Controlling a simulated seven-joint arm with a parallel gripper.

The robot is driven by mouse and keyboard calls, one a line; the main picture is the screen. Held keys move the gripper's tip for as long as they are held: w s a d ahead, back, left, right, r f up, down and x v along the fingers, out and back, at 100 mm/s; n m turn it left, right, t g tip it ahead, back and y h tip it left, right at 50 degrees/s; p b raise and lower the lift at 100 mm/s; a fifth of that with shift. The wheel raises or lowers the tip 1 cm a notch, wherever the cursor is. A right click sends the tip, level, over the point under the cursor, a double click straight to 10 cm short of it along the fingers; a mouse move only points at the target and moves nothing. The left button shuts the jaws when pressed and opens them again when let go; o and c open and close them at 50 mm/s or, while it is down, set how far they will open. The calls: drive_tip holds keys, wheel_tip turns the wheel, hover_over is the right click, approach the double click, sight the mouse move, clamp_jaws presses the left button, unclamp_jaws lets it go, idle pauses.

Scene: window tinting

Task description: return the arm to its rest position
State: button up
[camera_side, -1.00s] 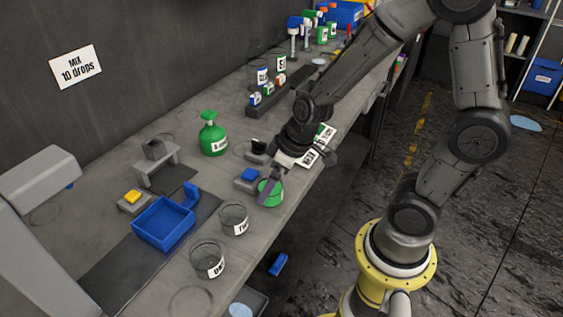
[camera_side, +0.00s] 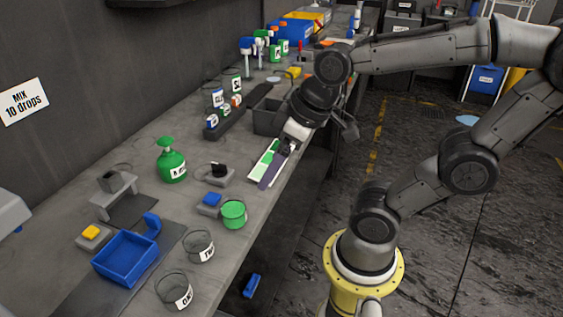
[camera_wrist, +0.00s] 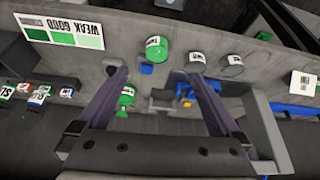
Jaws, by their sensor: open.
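My gripper (camera_side: 268,182) is above the bench's front edge, beyond the green cup (camera_side: 233,214) and apart from it. In the wrist view my two dark fingers (camera_wrist: 160,76) are spread with nothing held between them. A card with green patches (camera_side: 263,160) is right beside the fingers in the side view. The card also shows at the upper left of the wrist view (camera_wrist: 62,32), clear of the fingers, with "WEAK" and "GOOD" on it. The green cup also shows in the wrist view (camera_wrist: 157,49).
A green spray bottle (camera_side: 171,164), a blue tray (camera_side: 125,258) and two clear cups (camera_side: 199,246) (camera_side: 174,290) stand on the bench. A rack of small bottles (camera_side: 225,118) and a grey bin (camera_side: 268,117) stand farther back. The floor right of the bench is open around my base.

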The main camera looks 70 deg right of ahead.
drive_tip(key=s, duration=0.2)
drive_tip(key=s+r+m, duration=0.1)
drive_tip(key=shift+s+d, duration=0.15)
drive_tip(key=shift+s, duration=0.2)
